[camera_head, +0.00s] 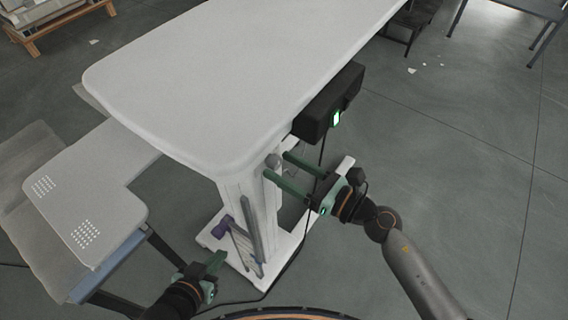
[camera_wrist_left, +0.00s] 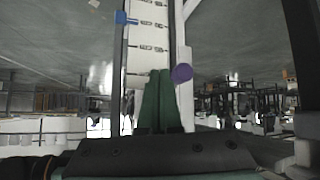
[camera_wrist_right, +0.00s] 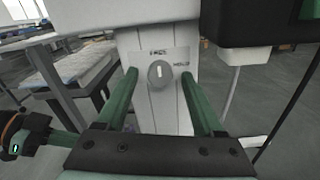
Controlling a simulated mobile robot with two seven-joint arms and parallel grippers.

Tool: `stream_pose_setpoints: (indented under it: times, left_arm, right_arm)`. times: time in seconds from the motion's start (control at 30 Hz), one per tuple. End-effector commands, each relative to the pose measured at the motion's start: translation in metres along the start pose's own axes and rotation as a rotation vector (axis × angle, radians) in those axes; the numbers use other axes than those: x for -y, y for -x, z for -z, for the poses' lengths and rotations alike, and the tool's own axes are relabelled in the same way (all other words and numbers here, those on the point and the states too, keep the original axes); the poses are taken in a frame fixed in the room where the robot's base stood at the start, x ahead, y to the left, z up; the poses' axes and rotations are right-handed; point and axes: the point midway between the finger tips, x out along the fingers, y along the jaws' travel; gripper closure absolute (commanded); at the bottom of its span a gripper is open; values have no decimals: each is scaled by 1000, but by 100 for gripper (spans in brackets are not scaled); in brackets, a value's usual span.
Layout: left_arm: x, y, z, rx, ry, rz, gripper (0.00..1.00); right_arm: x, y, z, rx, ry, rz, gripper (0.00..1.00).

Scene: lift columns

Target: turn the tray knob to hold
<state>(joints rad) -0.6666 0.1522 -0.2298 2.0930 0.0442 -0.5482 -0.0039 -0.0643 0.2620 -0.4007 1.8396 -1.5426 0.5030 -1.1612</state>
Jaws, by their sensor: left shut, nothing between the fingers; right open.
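The tray knob (camera_wrist_right: 158,73) is a grey oval knob with a white mark pointing up. It sits on the white column (camera_wrist_right: 157,110), between two small labels above and to its right, too small to read surely. In the head view the knob (camera_head: 272,160) shows under the table edge. My right gripper (camera_head: 277,165) is open, its green fingers pointing at the knob, one on either side of it in the right wrist view (camera_wrist_right: 158,75). I cannot tell whether they touch it. My left gripper (camera_head: 216,262) is shut and empty, low and left of the column.
The white tabletop (camera_head: 230,70) overhangs the column. A black box with a green display (camera_head: 328,105) hangs under its right edge, near my right gripper. A purple part (camera_head: 221,228) is low on the column. A perforated side shelf (camera_head: 95,200) stands left.

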Motion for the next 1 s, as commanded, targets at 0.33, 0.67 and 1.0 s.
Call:
stream_pose_setpoints:
  times: [0.33,0.67,1.0]
  left_arm:
    - [-1,0,-3,11,3,-2,100]
    - [-1,0,-3,11,3,-1,100]
    - [0,0,-3,10,3,-1,100]
  right_arm:
    - [0,-5,0,0,-1,0,31]
    - [0,-5,0,0,-1,0,66]
    - [0,-5,0,0,0,0,100]
